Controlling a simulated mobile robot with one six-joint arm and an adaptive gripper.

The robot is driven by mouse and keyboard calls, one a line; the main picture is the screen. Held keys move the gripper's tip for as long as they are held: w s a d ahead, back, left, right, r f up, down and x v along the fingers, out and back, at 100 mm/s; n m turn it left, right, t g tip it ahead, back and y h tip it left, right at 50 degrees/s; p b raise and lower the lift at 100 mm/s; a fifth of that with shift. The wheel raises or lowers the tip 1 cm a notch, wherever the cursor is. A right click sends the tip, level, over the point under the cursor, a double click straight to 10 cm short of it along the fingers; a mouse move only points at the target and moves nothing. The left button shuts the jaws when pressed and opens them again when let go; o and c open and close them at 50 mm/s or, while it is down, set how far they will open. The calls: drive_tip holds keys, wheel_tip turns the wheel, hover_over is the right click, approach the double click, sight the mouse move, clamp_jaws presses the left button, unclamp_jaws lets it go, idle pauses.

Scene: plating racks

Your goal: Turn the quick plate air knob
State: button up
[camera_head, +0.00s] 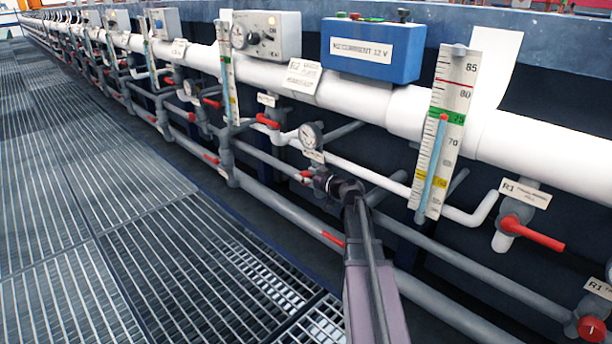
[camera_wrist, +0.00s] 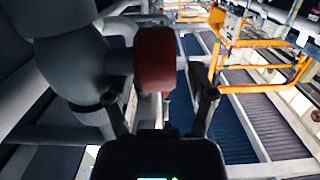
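My gripper (camera_head: 322,183) is at the lower pipes in the head view, close beside a small red handle (camera_head: 305,174) on a grey valve. In the wrist view a dark red knob (camera_wrist: 155,60) sits on a large grey valve body (camera_wrist: 78,70). The two dark fingers of my gripper (camera_wrist: 160,97) are apart, with the red knob's end lying between their lines. The left finger is close to the grey valve body; whether it touches cannot be told. No label naming the quick plate air knob is readable.
A gauge (camera_head: 310,135) is above my gripper. A blue box (camera_head: 372,50) and a tall colored scale (camera_head: 444,135) stand along the white pipe. Another red valve handle (camera_head: 533,234) is at the right. Open grating floor (camera_head: 130,230) lies left. Orange frames (camera_wrist: 262,60) show in the wrist view.

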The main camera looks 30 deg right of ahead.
drive_tip(key=shift+w+r+g+p, duration=0.1)
drive_tip(key=shift+r+g+p, duration=0.15)
drive_tip(key=shift+g+p, duration=0.7)
drive_tip(key=shift+p, duration=0.6)
drive_tip(key=shift+w+g+h+p, duration=0.15)
drive_tip(key=shift+g+h+p, duration=0.25)
drive_tip(key=shift+p, duration=0.45)
drive_tip(key=shift+p, duration=0.3)
drive_tip(key=p+v, duration=0.5)
drive_tip(key=v, duration=0.8)
drive_tip(key=s+a+f+m+g+h+p, duration=0.1)
drive_tip(key=s+a+g+p, duration=0.3)
drive_tip(key=a, duration=0.8)
drive_tip(key=s+a+m+g+h+p, duration=0.2)
drive_tip(key=s+a+g+p, duration=0.3)
drive_tip(key=a, duration=0.8)
drive_tip(key=shift+s+a+f+g, duration=0.25)
drive_tip(key=shift+s+f+g, duration=0.15)
drive_tip(key=shift+s+g, duration=1)
drive_tip(key=shift+w, duration=0.1)
